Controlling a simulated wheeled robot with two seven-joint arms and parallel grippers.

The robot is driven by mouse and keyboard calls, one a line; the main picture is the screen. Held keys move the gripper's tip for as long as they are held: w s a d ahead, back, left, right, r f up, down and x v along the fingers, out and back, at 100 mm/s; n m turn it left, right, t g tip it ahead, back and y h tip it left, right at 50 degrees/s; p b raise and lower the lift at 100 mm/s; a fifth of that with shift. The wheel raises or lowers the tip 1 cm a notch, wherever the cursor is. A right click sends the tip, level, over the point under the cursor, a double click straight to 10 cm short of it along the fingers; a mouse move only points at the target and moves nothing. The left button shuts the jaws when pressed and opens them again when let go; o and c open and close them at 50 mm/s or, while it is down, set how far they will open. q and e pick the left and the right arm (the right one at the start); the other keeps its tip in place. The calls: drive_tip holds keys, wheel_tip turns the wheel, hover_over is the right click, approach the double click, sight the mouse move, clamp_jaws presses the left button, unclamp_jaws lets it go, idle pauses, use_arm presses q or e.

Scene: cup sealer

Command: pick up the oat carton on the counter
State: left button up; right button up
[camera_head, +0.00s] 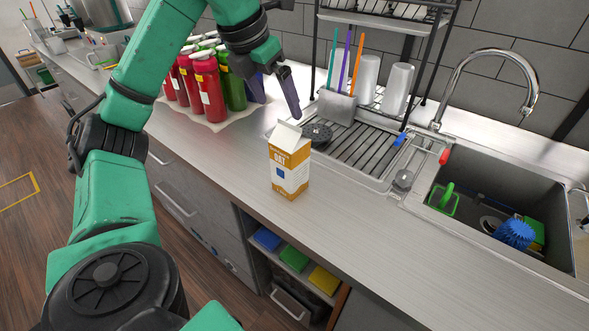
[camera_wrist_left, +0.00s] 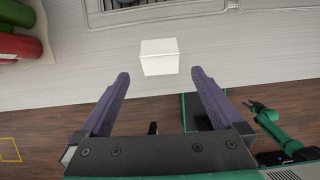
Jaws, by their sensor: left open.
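The oat carton (camera_head: 289,165) is orange and white with a gabled top and stands upright on the counter. In the left wrist view its pale top (camera_wrist_left: 158,57) shows just beyond the fingertips, between their lines. My left gripper (camera_head: 275,92) is open and empty, above and behind the carton in the head view, near the bottles. Its two purple fingers (camera_wrist_left: 160,76) are spread apart in the wrist view and do not touch the carton.
Red and green bottles (camera_head: 207,85) stand left of the carton on a mat. A drain tray (camera_head: 362,148) and dish rack with cups are behind it. A sink (camera_head: 500,215) lies to the right. The counter (camera_head: 375,230) right of the carton is clear.

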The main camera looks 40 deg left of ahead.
sight(293, 140)
use_arm(q)
drive_tip(key=b+x, duration=0.2)
drive_tip(key=x, duration=0.3)
drive_tip(key=shift+f, duration=0.25)
drive_tip(key=x, duration=0.8)
drive_tip(key=shift+r, duration=0.1)
clamp_jaws()
drive_tip(key=shift+w, duration=0.1)
use_arm(e)
drive_tip(key=f, duration=0.3)
drive_tip(key=shift+w+f, duration=0.1)
drive_tip(key=shift+w, duration=0.15)
